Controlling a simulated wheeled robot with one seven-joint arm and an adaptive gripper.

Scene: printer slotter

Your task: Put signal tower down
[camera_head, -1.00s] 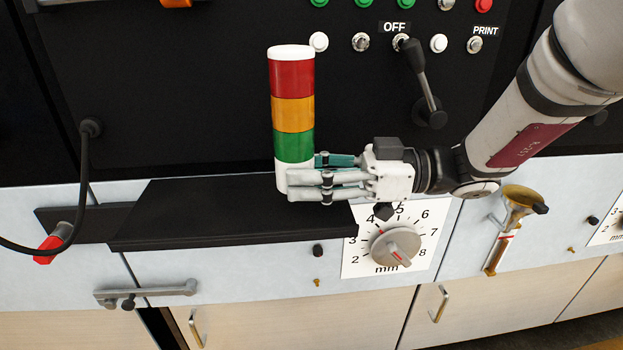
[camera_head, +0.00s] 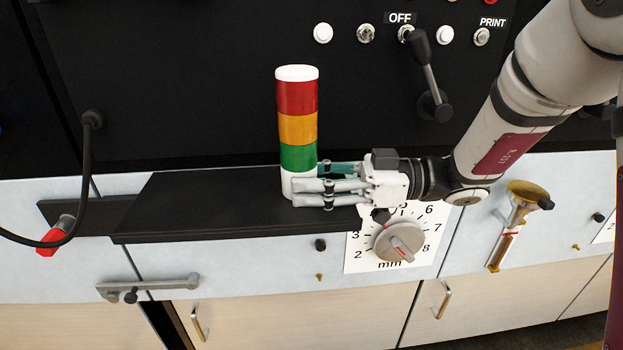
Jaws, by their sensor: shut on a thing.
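The signal tower (camera_head: 298,130) is an upright cylinder with a white cap, red, amber and green bands and a white base. It stands at the right part of the black shelf (camera_head: 200,208) on the machine's front. My gripper (camera_head: 310,185) comes from the right and is shut around the tower's white base, low down near the shelf. The fingers hide part of the base. I cannot tell whether the base touches the shelf.
The dial (camera_head: 398,242) sits just below my gripper. A lever (camera_head: 428,80) hangs from the black panel above it. A brass fitting (camera_head: 517,215) is to the right. A black cable with a red plug (camera_head: 56,236) hangs at the left. The shelf left of the tower is clear.

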